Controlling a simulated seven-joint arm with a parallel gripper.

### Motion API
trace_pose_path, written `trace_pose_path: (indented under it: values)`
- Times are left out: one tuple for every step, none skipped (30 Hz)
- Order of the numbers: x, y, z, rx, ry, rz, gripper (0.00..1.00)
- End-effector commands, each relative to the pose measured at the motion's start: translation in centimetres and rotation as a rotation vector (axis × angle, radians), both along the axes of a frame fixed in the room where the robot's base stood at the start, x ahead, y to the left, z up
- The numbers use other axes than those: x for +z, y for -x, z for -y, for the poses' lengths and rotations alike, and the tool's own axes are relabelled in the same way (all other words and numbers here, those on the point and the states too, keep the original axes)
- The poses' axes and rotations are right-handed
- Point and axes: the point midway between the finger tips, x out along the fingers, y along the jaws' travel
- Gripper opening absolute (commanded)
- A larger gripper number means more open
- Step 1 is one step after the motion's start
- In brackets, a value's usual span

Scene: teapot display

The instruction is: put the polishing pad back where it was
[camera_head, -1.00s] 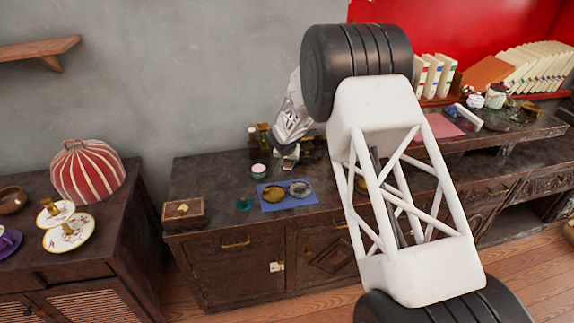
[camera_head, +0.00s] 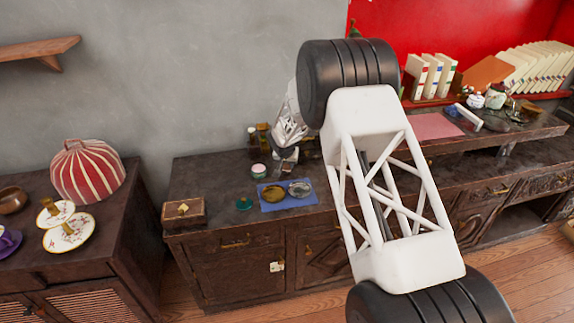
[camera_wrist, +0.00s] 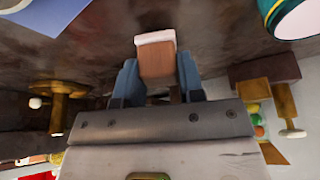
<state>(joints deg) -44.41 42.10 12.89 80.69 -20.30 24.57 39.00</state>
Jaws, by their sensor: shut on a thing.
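My gripper (camera_wrist: 157,78) shows in the wrist view with its two blue fingers shut on a small brown block with a pale pinkish-white face, which looks like the polishing pad (camera_wrist: 155,55). The pad sits between the fingertips, above or close to the dark cabinet top; I cannot tell whether it touches. In the head view my gripper (camera_head: 286,153) is over the back of the middle cabinet, just right of a small round jar (camera_head: 259,171). The pad is too small there to make out clearly.
A blue cloth (camera_head: 286,207) with two round items lies in front of my gripper. Dark bottles (camera_head: 252,138) stand behind. A wooden box (camera_head: 184,212) and a green item (camera_head: 244,203) are to the left. In the wrist view, brass pieces (camera_wrist: 63,103) flank the gripper.

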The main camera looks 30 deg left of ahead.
Motion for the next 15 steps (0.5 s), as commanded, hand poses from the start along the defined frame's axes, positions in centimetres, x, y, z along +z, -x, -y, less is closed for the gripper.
trace_pose_path:
  values:
    - [-0.38, -0.01, -0.02, 0.000, 0.000, 0.000, 0.13]
    - [-0.56, -0.01, -0.01, 0.000, 0.000, 0.000, 0.13]
    - [-0.72, -0.01, -0.02, -0.001, 0.000, 0.000, 0.13]
    - [-0.79, -0.02, -0.01, -0.001, 0.000, 0.000, 0.13]
    - [-0.83, -0.02, -0.01, -0.001, 0.000, 0.000, 0.13]
    - [-0.83, -0.02, -0.01, -0.001, 0.000, 0.000, 0.13]
    - [-0.82, -0.01, -0.01, -0.001, 0.000, 0.000, 0.13]
    - [-0.82, -0.01, -0.01, -0.001, 0.000, 0.000, 0.13]
    - [-0.82, -0.01, -0.01, -0.001, 0.000, 0.000, 0.13]
    - [-0.81, -0.01, -0.01, -0.001, 0.000, 0.000, 0.13]
    - [-0.81, -0.01, -0.01, -0.001, 0.000, 0.000, 0.13]
    - [-0.82, -0.01, -0.01, -0.001, 0.000, 0.000, 0.13]
    - [-0.85, -0.01, 0.00, -0.001, 0.000, 0.000, 0.13]
    - [-0.90, -0.01, 0.00, -0.001, 0.000, 0.000, 0.13]
    - [-0.98, -0.01, 0.00, -0.001, 0.000, 0.000, 0.13]
